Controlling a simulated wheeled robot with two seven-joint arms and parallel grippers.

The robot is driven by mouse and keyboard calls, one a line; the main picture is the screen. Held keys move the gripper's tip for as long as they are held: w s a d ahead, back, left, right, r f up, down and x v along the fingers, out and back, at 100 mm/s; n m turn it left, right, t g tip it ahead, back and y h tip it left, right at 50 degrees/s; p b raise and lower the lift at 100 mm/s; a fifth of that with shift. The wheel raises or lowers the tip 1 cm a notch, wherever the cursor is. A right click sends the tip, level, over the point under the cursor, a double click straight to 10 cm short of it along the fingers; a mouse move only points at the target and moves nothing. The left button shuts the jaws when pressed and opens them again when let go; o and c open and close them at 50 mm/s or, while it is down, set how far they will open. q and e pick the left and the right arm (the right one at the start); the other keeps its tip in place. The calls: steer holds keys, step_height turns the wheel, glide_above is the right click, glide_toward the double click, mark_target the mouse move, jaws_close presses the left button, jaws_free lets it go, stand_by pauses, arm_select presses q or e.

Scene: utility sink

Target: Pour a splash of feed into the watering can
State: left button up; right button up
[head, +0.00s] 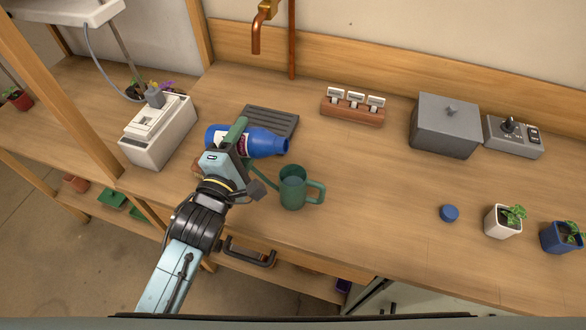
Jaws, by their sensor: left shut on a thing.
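My left gripper (236,148) is shut on a blue feed bottle (262,142). The bottle lies nearly level in the grip, with its dark open mouth to the right. Part of its label is hidden by the gripper. The green watering can (293,192) stands upright on the bench, just below and right of the bottle mouth in the picture. Its handle is on the right and its thin spout points left toward my gripper. The inside shows a grey-blue surface. No stream is visible between bottle and can. A blue cap (449,213) lies on the bench to the right. My right gripper is not in view.
A dark slatted tray (272,121) lies behind the bottle. A white machine (158,130) stands left, and a wooden rack with white tags (353,107) behind. A grey box (445,126), a control box (514,136) and potted plants (503,221) stand right. Bench right of the can is clear.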

arm_select(q)
steer(key=shift+d+m+p, duration=0.1)
steer(key=shift+m+p, duration=0.3)
steer(key=shift+m, duration=0.4)
stand_by(1.8)
